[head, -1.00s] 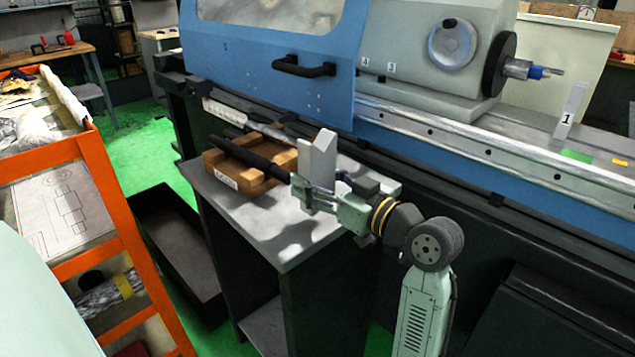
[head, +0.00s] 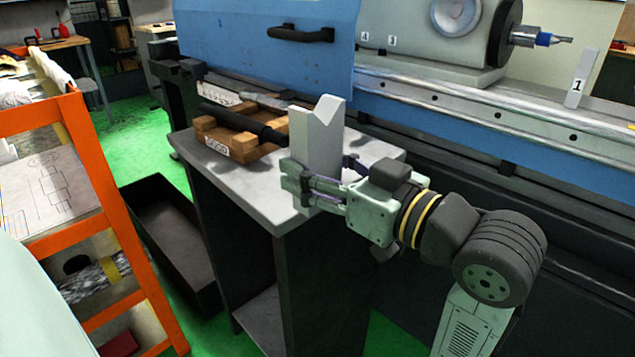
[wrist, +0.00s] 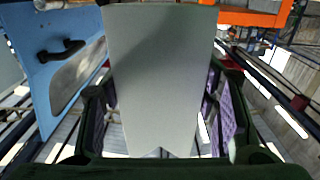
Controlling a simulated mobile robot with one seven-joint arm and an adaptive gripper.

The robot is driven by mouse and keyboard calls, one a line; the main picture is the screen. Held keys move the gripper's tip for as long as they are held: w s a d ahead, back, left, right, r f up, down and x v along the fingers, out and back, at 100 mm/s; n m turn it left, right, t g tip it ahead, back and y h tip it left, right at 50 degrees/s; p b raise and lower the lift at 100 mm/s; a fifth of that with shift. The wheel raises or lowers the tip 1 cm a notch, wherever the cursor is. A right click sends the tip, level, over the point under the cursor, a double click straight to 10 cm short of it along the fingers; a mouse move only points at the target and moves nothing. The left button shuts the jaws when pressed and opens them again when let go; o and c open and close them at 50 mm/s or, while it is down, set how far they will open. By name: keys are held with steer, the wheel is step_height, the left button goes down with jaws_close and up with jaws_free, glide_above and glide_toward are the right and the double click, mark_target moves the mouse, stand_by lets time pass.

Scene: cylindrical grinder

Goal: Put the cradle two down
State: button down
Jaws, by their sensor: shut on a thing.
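The cradle (head: 317,140), a pale grey upright block with a V notch in its top, is held in my gripper (head: 312,188). My gripper is shut on its lower part, coming from the right. In the head view it overlaps the front right part of the grey cabinet top (head: 262,190); I cannot tell whether its base touches. In the wrist view the cradle (wrist: 160,75) fills the middle between my fingers, with its notch at the bottom. No number shows on its visible faces.
A wooden rack (head: 250,150) holding a dark shaft (head: 235,121) lies on the cabinet top, left of the cradle. A similar block labelled 1 (head: 580,80) stands on the grinder table (head: 470,105). An orange shelf cart (head: 95,160) stands at left. The cabinet top's front is clear.

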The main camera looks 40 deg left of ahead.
steer(key=shift+s+d+b, duration=0.15)
steer(key=shift+s+b, duration=0.05)
steer(key=shift+b, duration=0.15)
steer(key=shift+r, duration=0.15)
